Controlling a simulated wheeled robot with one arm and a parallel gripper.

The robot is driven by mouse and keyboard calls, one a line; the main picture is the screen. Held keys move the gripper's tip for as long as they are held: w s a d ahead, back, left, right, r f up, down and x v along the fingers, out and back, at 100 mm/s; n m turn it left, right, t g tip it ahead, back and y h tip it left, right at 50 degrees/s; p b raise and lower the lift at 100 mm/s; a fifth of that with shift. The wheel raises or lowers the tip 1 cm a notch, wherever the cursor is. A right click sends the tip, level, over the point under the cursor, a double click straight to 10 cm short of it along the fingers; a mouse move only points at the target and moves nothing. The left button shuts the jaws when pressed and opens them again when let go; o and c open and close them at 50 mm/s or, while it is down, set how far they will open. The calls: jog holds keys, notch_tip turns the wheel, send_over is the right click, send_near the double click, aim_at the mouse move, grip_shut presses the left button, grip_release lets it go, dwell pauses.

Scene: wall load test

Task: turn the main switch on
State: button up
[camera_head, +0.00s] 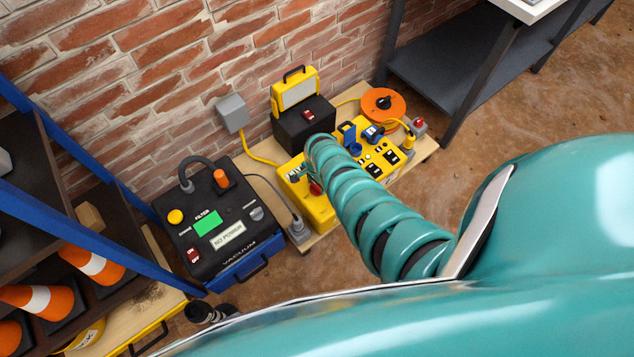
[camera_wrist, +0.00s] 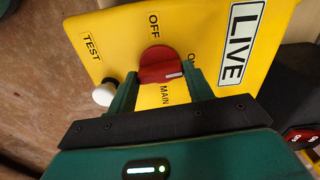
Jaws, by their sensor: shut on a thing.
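The main switch is a red knob (camera_wrist: 158,64) on a yellow panel (camera_wrist: 205,30), marked MAIN, OFF and a partly covered ON. A white mark on the knob lies at its right end, on the side of the ON label and away from OFF. My gripper (camera_wrist: 161,76) is shut on the knob, with one green finger on each side. A LIVE sign (camera_wrist: 241,44) is on the panel's right side. In the head view, the red knob (camera_head: 315,188) shows beside my arm on the yellow box (camera_head: 318,208); my arm hides part of that box.
A white button (camera_wrist: 104,93) by the TEST label is close to my left finger. A black vacuum unit (camera_head: 215,225) reading NO POWER stands left of the box. A yellow work lamp (camera_head: 296,90), orange cable reel (camera_head: 383,105) and blue shelf rack (camera_head: 90,225) stand around.

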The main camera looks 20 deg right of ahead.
jog(key=shift+m, duration=0.5)
jog(key=o, duration=1)
jog(key=shift+r, duration=0.1)
